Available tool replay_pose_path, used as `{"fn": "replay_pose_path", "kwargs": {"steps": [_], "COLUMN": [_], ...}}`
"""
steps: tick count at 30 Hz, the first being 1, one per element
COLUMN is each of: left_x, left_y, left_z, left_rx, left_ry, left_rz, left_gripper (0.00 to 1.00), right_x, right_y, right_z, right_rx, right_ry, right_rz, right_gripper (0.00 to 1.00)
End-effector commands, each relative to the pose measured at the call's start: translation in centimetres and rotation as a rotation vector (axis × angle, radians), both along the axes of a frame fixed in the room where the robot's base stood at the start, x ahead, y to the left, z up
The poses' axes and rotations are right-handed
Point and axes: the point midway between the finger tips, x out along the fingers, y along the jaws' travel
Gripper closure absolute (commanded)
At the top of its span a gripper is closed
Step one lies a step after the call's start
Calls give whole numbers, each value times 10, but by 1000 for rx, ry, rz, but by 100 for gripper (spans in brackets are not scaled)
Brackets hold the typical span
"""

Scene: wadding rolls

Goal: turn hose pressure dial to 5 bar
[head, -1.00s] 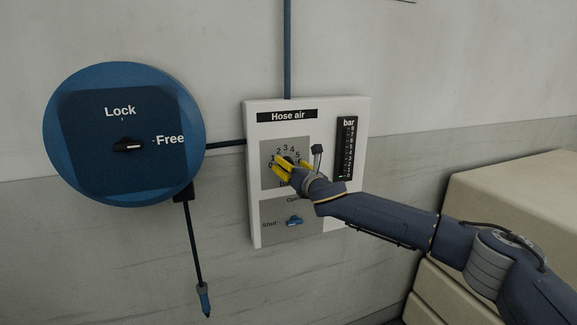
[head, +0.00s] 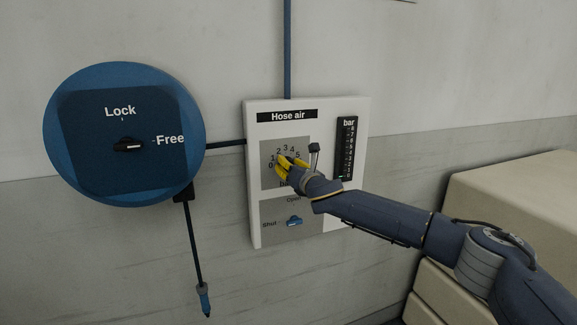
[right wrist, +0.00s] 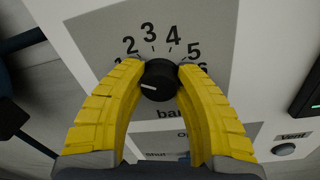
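The pressure dial is a black round knob (right wrist: 160,80) with a white mark that points left, to the low end of its scale, where the left finger hides the numbers in the right wrist view. Numbers 2 to 5 show around its top. My right gripper (head: 285,163) has its two yellow fingers on either side of the knob, and their tips appear to touch it (right wrist: 160,72). In the head view the gripper covers most of the dial. The bar gauge (head: 346,148) shows a green light only near its bottom. My left gripper is not in view.
Below the dial is a blue Open/Shut valve knob (head: 294,221), turned toward Shut. A small grey lever-like part (head: 314,152) stands beside my wrist. A blue hose reel (head: 85,180) with a Lock/Free switch hangs at left. Cream boxes (head: 510,185) stand at right.

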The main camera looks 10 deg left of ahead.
Motion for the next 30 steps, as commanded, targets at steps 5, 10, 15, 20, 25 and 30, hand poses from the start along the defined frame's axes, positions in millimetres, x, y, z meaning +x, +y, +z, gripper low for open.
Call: {"fn": "replay_pose_path", "kwargs": {"steps": [5, 10, 15, 20, 25, 30], "left_x": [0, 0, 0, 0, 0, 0], "left_y": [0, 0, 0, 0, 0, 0], "left_z": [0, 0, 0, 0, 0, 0], "left_rx": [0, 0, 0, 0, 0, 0], "left_ry": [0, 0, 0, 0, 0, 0], "left_rz": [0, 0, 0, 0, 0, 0], "left_gripper": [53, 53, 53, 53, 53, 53], "right_x": [1, 1, 1, 1, 1, 1], "right_y": [-1, -1, -1, -1, -2, -2], "right_z": [0, 0, -1, -2, -2, -2], "right_rx": [0, 7, 54, 145, 275, 411], "right_ry": [0, 5, 36, 95, 179, 267], "right_rz": [-1, -2, -2, -3, -2, -3], "right_gripper": [97, 99, 99, 99, 99, 99]}}
